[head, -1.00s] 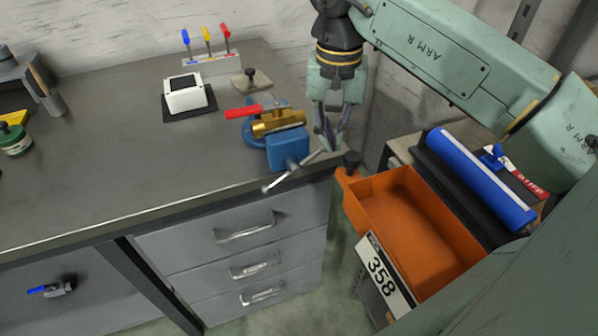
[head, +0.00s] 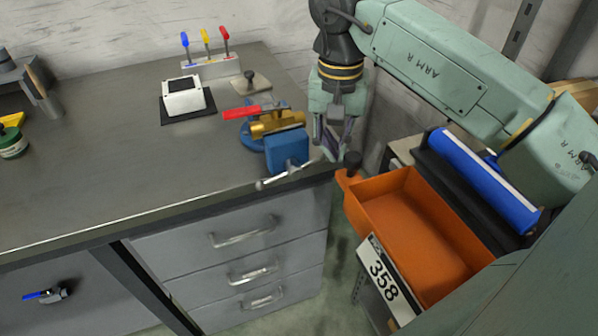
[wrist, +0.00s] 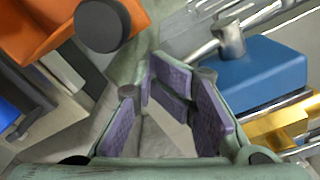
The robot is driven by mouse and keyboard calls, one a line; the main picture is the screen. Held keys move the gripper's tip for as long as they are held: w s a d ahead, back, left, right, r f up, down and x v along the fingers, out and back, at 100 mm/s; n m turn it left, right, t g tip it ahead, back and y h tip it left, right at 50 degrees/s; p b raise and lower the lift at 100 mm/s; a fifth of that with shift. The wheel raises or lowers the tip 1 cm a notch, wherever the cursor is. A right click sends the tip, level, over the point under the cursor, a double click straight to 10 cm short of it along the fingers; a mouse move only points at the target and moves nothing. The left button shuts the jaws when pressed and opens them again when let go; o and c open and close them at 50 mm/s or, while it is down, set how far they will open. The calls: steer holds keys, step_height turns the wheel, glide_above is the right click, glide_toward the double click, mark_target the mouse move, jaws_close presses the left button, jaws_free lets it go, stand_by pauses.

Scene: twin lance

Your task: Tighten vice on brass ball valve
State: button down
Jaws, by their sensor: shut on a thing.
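The blue vice (head: 287,150) stands at the right front corner of the bench. The brass ball valve (head: 277,123) with its red lever (head: 241,113) lies across the vice jaws. It shows at the lower right edge of the wrist view (wrist: 290,124). The vice's steel handle bar (head: 275,181) runs through the screw below the blue jaw, slanting up to the right. My gripper (head: 330,155) is at the bar's right end, shut on it. In the wrist view the purple finger pads (wrist: 172,97) stand beside the screw head (wrist: 229,40); the exact contact is hard to see.
An orange bin (head: 410,215) with a black knob (head: 352,160) stands close right of my gripper. A blue roll (head: 483,180) lies behind it. A white box (head: 184,95), a small plate (head: 250,86) and a rack of coloured-handled tools (head: 208,66) are on the bench. The bench's left front is clear.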

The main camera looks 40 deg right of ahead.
steer(key=shift+w+a, duration=0.25)
steer(key=shift+a, duration=0.4)
steer(key=shift+a+r+p, duration=0.1)
steer(key=shift+r+p, duration=0.25)
steer(key=shift+r, duration=0.05)
steer(key=shift+w+a, duration=0.1)
steer(key=shift+a, duration=0.05)
steer(key=shift+r, duration=0.15)
steer(key=shift+a+r+p, duration=0.1)
steer(key=shift+r+p, duration=0.25)
steer(key=shift+r, duration=0.1)
steer(key=shift+r, duration=0.2)
steer(key=shift+a+r, duration=0.1)
steer(key=shift+r, duration=0.15)
